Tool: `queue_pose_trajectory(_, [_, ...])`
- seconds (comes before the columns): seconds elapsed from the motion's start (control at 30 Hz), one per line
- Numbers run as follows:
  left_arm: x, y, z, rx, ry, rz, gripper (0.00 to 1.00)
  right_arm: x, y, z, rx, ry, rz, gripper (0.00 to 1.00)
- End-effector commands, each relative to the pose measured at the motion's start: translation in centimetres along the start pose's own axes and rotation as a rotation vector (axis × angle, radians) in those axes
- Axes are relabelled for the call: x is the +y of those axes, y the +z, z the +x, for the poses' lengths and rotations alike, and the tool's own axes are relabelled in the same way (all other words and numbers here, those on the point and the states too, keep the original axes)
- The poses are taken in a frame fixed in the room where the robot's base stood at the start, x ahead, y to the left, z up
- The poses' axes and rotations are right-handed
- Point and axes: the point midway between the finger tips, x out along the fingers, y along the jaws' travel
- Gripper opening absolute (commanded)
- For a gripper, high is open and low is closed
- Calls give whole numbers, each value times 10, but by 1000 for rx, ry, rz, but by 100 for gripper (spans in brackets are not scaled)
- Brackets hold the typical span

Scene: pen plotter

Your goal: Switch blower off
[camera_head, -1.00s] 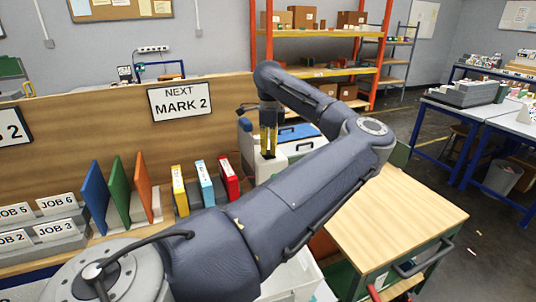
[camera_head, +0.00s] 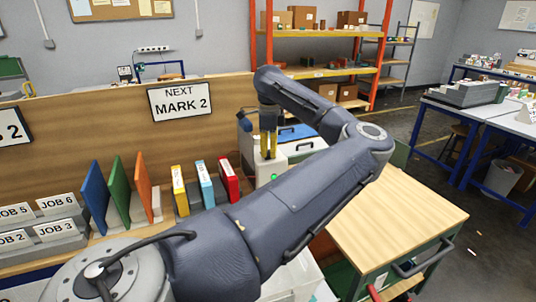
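A white box-shaped unit (camera_head: 247,150), which seems to be the blower, stands at the right end of the bench, partly hidden by my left arm. A small green light (camera_head: 273,177) shows on its front, just above my arm. My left gripper (camera_head: 268,156) points straight down, its yellow fingers at the top of this unit. The fingers look close together, but I cannot tell whether they are shut or whether they touch the unit. A switch cannot be made out there. My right gripper is not in view.
Yellow, light blue and red binders (camera_head: 204,183) stand left of the unit, with blue, green and orange panels (camera_head: 119,196) farther left. A "NEXT MARK 2" sign (camera_head: 180,99) hangs on the wooden back panel. A wooden-topped cart (camera_head: 405,215) stands at the right.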

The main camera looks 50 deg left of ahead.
Motion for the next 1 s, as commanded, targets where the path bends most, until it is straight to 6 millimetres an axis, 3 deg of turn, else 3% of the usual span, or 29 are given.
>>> queue_pose_trajectory(0.27, [0, 0, 0, 1, 2, 0, 0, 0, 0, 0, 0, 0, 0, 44])
queue_pose_trajectory(1.0, [0, 0, -50, 2, 0, 0, 0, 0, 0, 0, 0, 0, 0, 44])
